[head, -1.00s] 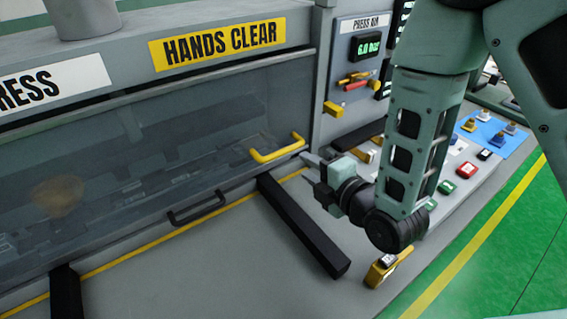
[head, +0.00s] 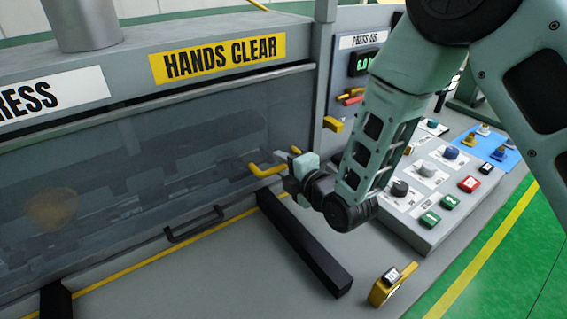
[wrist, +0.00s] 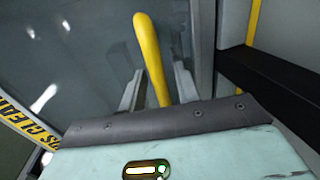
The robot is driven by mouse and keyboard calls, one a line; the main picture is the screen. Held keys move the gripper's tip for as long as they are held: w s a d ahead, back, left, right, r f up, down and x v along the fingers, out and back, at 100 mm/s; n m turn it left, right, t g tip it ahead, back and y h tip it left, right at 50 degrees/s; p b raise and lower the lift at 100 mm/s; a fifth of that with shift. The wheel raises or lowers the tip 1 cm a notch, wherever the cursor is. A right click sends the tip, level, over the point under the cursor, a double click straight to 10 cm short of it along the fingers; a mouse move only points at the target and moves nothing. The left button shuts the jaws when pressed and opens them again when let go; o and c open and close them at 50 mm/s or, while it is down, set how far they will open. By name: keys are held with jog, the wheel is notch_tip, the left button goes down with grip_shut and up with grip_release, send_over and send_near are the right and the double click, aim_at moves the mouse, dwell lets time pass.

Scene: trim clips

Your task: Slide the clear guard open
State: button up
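The clear guard (head: 130,165) is a see-through panel across the front of the press, below the HANDS CLEAR sign. It covers the opening. A yellow bar handle (head: 261,171) stands out near its right end. My gripper (head: 287,168) is at the right part of this handle. In the wrist view the yellow handle (wrist: 151,55) runs between the two fingers of my gripper (wrist: 158,88), with a small gap on each side. The fingers look open. The handle's near end is hidden behind the gripper body.
A dark handle (head: 194,228) sits low on the press front. A black bar (head: 305,245) juts out across the grey bench below my gripper. A yellow block-like item (head: 384,288) stands at the bench front. A button panel (head: 430,190) lies to the right.

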grip_shut()
notch_tip(320, 180, up, 19)
jog(key=p, duration=0.5)
jog(key=shift+a, duration=0.1)
grip_release()
